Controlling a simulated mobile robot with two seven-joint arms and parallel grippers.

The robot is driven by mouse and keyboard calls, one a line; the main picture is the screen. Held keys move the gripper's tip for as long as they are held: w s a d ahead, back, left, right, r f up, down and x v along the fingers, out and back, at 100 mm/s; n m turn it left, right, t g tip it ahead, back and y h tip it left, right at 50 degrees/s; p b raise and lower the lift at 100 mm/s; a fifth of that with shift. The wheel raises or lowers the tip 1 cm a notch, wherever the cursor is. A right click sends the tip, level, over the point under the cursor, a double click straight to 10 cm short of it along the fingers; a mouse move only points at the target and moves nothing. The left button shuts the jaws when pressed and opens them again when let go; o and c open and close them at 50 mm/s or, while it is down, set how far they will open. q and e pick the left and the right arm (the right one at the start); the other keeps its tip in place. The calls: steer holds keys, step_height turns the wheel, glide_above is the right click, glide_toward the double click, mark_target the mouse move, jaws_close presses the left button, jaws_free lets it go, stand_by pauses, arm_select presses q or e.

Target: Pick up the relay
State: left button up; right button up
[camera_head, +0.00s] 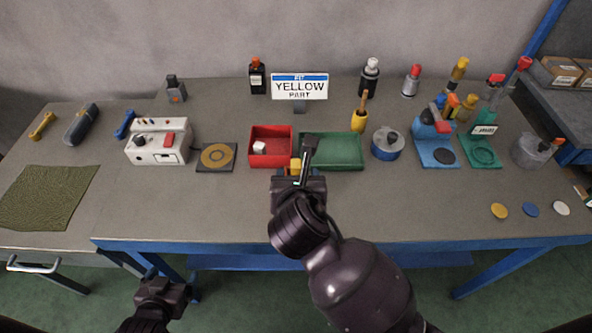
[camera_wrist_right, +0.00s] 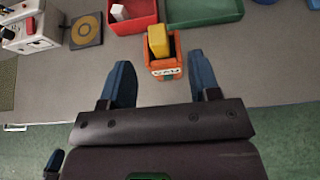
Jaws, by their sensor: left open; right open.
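The likely relay is a small orange block with a yellow top part (camera_wrist_right: 162,52) and a white label whose letters I cannot read clearly. It stands on the table just beyond my right gripper (camera_wrist_right: 160,64), between the lines of its two blue fingers. In the head view the block (camera_head: 295,165) is partly hidden by my right gripper (camera_head: 297,177). The right gripper is open, with nothing held. My left gripper (camera_head: 161,287) is low, in front of the table's edge, open and away from the block.
A red tray (camera_head: 254,158) with a white cube and a green tray (camera_head: 345,166) lie just behind the block. A black plate with a gold ring (camera_head: 230,163) and a white device (camera_head: 145,156) are left. A sign (camera_head: 300,87) stands behind. The front of the table is mostly clear.

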mark_target(296, 164)
steer(key=shift+x, duration=3.65)
steer(key=shift+a, duration=0.15)
jaws_close()
